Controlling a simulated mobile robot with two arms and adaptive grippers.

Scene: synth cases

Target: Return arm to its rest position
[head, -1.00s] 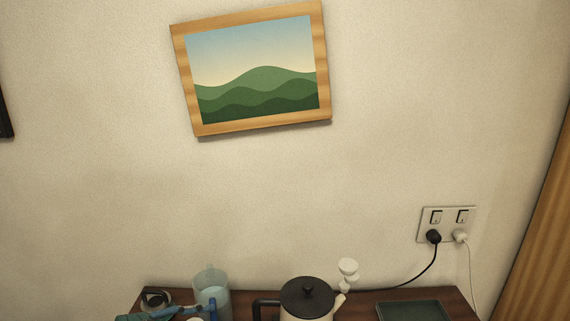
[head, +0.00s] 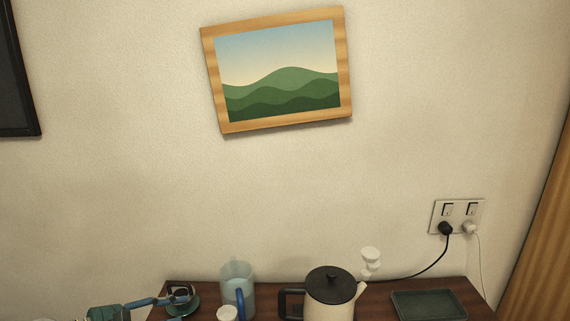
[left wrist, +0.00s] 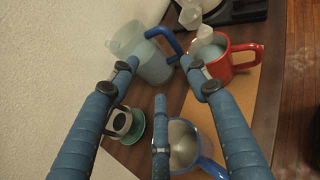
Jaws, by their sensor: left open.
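My left gripper (head: 180,296) enters the head view at the lower left, over the shelf's left end. In the left wrist view its blue fingers (left wrist: 160,76) are spread apart with nothing held between them. Past the fingertips stand a translucent jug (left wrist: 150,55) with a blue handle and a red mug (left wrist: 212,55) with pale contents. A cup with a blue rim (left wrist: 184,145) is partly hidden behind the lower finger. A dark item on a green base (left wrist: 135,128) is partly behind the left finger. My right gripper is not in view.
The dark wooden shelf (head: 378,300) stands against the wall. It also holds a kettle (head: 330,292) with a black lid, a white stacked object (head: 370,258) and a green tray (head: 428,306). A black cord runs to the wall socket (head: 457,217). A tilted picture (head: 277,72) hangs above.

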